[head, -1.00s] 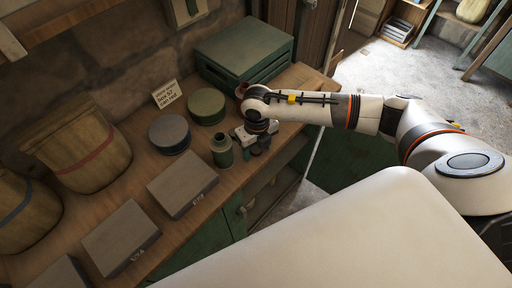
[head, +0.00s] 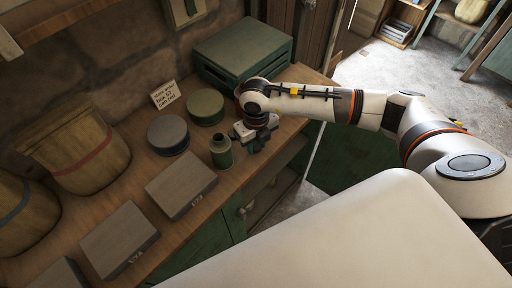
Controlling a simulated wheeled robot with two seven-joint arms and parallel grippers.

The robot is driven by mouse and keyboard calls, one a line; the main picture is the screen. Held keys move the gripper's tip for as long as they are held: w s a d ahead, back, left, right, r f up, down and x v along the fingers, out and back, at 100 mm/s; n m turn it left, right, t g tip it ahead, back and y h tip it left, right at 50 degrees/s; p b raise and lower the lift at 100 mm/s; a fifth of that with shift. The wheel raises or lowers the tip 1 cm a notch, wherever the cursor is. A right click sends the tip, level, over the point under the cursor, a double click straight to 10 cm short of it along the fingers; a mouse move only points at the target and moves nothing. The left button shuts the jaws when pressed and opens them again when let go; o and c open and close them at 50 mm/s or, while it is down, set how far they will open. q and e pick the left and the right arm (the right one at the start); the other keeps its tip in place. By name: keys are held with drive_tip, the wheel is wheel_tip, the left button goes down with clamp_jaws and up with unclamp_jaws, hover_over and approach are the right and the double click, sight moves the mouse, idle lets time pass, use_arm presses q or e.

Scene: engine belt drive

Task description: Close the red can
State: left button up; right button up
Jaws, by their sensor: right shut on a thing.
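My right gripper (head: 254,143) points down at the front right of the workbench, beside a small green canister (head: 221,152). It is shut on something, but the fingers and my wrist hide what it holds. A reddish-brown rim (head: 240,89) shows just behind my wrist; it may be the red can, and I cannot tell whether it is open. A round blue tin (head: 168,134) and a round green tin (head: 206,107) stand left of the gripper, both with flat tops. My left gripper is not in view.
The wooden bench (head: 187,222) also carries a green crate (head: 243,50), grey boxes (head: 181,184), a paper sign (head: 164,95) and woven baskets (head: 80,150). The bench's front edge runs close to the gripper, with green cabinets (head: 207,245) below.

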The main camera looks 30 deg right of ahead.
sight(256, 149)
wheel_tip(256, 149, up, 8)
drive_tip(key=shift+f+b, duration=0.1)
drive_tip(key=shift+b, duration=0.8)
drive_tip(key=n, duration=0.3)
drive_tip(key=shift+s+a+r+n, duration=0.2)
drive_tip(key=shift+s+a+n, duration=0.05)
drive_tip(key=shift+s+n, duration=0.1)
drive_tip(key=s+a+r+n, duration=0.1)
drive_tip(key=s+n, duration=0.2)
drive_tip(key=n, duration=1.2)
drive_tip(key=s+a+r+n, duration=0.1)
drive_tip(key=s+n, duration=0.3)
drive_tip(key=n, duration=1.2)
drive_tip(key=shift+a+r+b, duration=0.3)
drive_tip(key=shift+r+b, duration=0.05)
drive_tip(key=shift+r, duration=0.3)
drive_tip(key=shift+n, duration=0.25)
